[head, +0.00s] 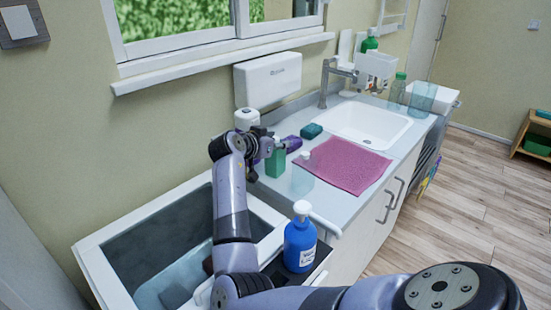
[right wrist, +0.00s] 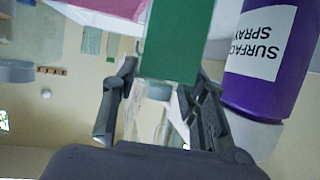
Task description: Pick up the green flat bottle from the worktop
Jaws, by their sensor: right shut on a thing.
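The green flat bottle (head: 275,163) is at the back left part of the worktop (head: 335,205), next to the wall side. My right gripper (head: 262,147) is shut on its upper part. In the right wrist view the green bottle (right wrist: 178,45) sits between the two fingers of my right gripper (right wrist: 168,75). I cannot tell whether its base touches the worktop. A purple surface spray bottle (head: 291,143) stands close beside it; in the right wrist view the purple bottle (right wrist: 267,60) is just right of the fingers. My left gripper is not in view.
A clear bottle (head: 302,180) stands in front of the green one. A pink cloth (head: 345,165), a teal sponge (head: 311,131) and a sink (head: 368,123) lie to the right. A blue bottle (head: 300,247) stands nearer me. A white-rimmed open bin (head: 95,270) is at lower left.

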